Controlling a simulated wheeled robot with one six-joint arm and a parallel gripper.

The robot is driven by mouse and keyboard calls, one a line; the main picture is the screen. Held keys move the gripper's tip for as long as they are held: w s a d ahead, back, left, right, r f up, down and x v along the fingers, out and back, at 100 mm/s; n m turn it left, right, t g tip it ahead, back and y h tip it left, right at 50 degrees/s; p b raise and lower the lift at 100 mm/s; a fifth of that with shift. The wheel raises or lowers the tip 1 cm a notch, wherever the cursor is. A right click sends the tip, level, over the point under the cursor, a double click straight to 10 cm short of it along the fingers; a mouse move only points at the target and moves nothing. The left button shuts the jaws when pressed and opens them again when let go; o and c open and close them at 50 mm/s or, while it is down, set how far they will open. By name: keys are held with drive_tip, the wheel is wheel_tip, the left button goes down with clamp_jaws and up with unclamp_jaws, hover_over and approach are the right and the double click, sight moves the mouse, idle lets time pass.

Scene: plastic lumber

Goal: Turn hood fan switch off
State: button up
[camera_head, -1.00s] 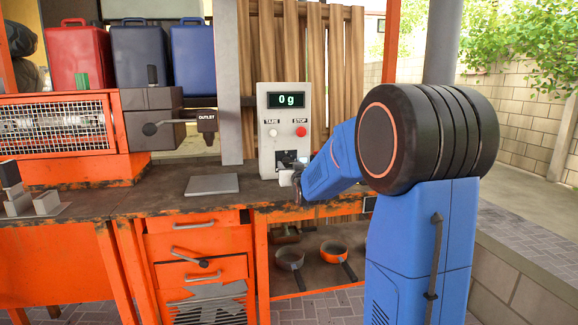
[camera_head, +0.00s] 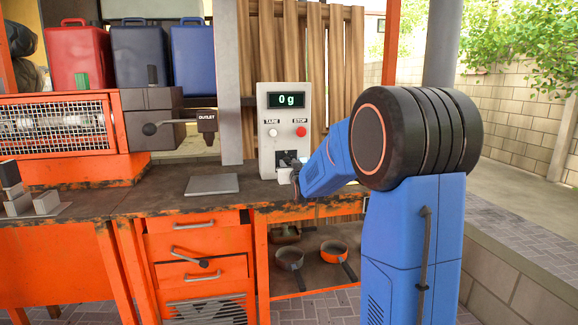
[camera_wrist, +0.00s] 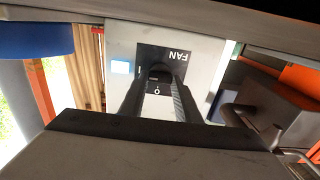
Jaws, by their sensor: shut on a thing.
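The fan switch (camera_wrist: 159,72) is a small dark switch on a black plate marked FAN, which shows upside down in the wrist view. An "O" mark shows close to it. The plate sits low on the front of a grey control box (camera_head: 263,140). My gripper (camera_wrist: 160,84) has its two dark fingers at the plate, shut on the switch. The fingers hide part of the switch, and its exact setting cannot be told. In the head view, my gripper (camera_head: 291,167) is small and partly hidden by my blue arm.
The box carries a "0 g" display (camera_head: 286,100), a white TARE button (camera_head: 273,132) and a red STOP button (camera_head: 301,132). An outlet (camera_head: 207,124) juts out to its left. A flat grey plate (camera_head: 212,184) lies on the worn bench (camera_head: 150,199). Pans (camera_head: 334,248) stand below.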

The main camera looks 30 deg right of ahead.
drive_tip(key=shift+n, duration=0.3)
drive_tip(key=n, duration=0.3)
drive_tip(key=shift+a+n, duration=0.1)
drive_tip(key=shift+n, duration=0.3)
drive_tip(key=n, duration=0.4)
drive_tip(key=shift+f+n, duration=0.1)
drive_tip(key=shift+n, duration=0.2)
drive_tip(key=n, duration=0.4)
drive_tip(key=shift+a+n, duration=0.1)
drive_tip(key=shift+n, duration=0.2)
drive_tip(key=shift+f+n, duration=0.15)
drive_tip(key=shift+n, duration=1.85)
drive_tip(key=o, duration=1)
drive_tip(key=shift+o, duration=0.2)
